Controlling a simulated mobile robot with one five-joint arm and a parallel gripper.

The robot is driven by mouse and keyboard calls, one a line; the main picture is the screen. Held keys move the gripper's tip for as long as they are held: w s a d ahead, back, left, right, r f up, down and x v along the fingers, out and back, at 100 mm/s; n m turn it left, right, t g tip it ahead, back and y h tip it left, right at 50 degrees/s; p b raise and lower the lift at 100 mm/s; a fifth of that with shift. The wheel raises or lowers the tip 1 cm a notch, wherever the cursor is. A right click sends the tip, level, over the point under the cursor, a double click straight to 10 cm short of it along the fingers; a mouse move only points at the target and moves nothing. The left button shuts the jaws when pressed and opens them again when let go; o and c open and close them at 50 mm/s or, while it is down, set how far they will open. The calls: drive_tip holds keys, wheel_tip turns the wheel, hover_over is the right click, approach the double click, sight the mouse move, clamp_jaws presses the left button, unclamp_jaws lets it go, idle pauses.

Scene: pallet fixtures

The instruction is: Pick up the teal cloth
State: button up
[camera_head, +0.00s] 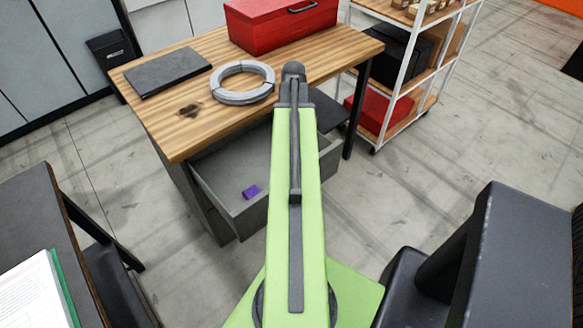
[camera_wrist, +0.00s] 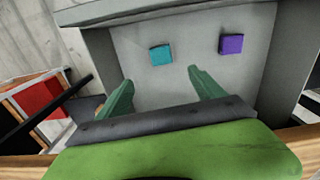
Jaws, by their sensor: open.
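The teal cloth (camera_wrist: 161,55) is a small square block-like piece lying on the floor of the open grey drawer (camera_wrist: 135,48), in the wrist view. It lies beyond my gripper (camera_wrist: 158,90), whose two green fingers are spread open with nothing between them. The cloth sits a little ahead of the gap between the fingertips. In the head view the open drawer (camera_head: 237,170) shows below the wooden desk, but my arm hides the teal cloth there. My gripper's fingers are also hidden in the head view.
A purple piece (camera_wrist: 231,44) lies in the same drawer, right of the teal cloth; it also shows in the head view (camera_head: 252,191). The wooden desk (camera_head: 160,130) carries a red toolbox (camera_head: 275,28), a cable coil (camera_head: 243,83) and a dark folder (camera_head: 168,72). A shelf cart (camera_head: 405,70) stands right.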

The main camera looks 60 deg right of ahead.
drive_tip(key=f+b, duration=1.1)
drive_tip(key=f, duration=0.1)
drive_tip(key=f+b, duration=0.5)
drive_tip(key=b, duration=0.1)
drive_tip(key=shift+w+a+f+b, duration=0.1)
drive_tip(key=shift+w+f+b, duration=0.15)
drive_tip(key=shift+f+b, duration=0.15)
drive_tip(key=shift+r, duration=0.15)
drive_tip(key=shift+c, duration=0.2)
drive_tip(key=c, duration=1.4)
drive_tip(key=shift+r+p, duration=0.15)
drive_tip(key=shift+p, duration=0.2)
wheel_tip(320, 180, up, 10)
drive_tip(key=p, duration=0.9)
drive_tip(key=shift+p, duration=0.4)
